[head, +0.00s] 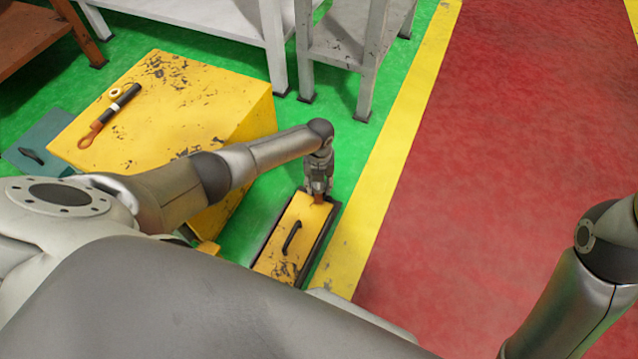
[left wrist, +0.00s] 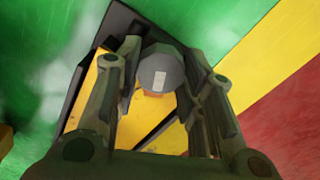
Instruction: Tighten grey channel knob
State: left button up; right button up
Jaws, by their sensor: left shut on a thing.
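A small yellow box (head: 306,222) with a black handle (head: 291,238) lies on the floor in the middle of the head view. My left gripper (head: 318,187) points down at the box's far end. In the left wrist view a round grey knob (left wrist: 161,78) with a pale rectangular mark sits between the fingers of my left gripper (left wrist: 165,52), which are closed on it. The box's yellow top (left wrist: 86,90) shows behind them. In the head view the gripper hides the knob; a small reddish-brown patch (head: 318,198) shows just below the fingers. My right gripper is out of view.
A large yellow block (head: 225,105) stands left, bearing a black-and-orange tool (head: 110,118) and a pale ring (head: 115,93). Grey metal stands (head: 335,45) are at the back. A yellow floor stripe (head: 400,135) and open red floor (head: 500,150) lie right of the box.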

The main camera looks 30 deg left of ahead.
aim_at(319, 184)
pick_arm(q)
jog(key=shift+w+a+r+m, duration=0.1)
jog(key=shift+m, duration=0.7)
jog(key=shift+w+a+r+m, duration=0.1)
jog(key=shift+m, duration=0.7)
jog(key=shift+b, duration=0.3)
jog(key=o, duration=1)
jog(key=shift+r, duration=0.15)
jog(key=shift+o, duration=0.2)
jog(key=shift+s+d, duration=0.1)
notch_tip(319, 184, up, 12)
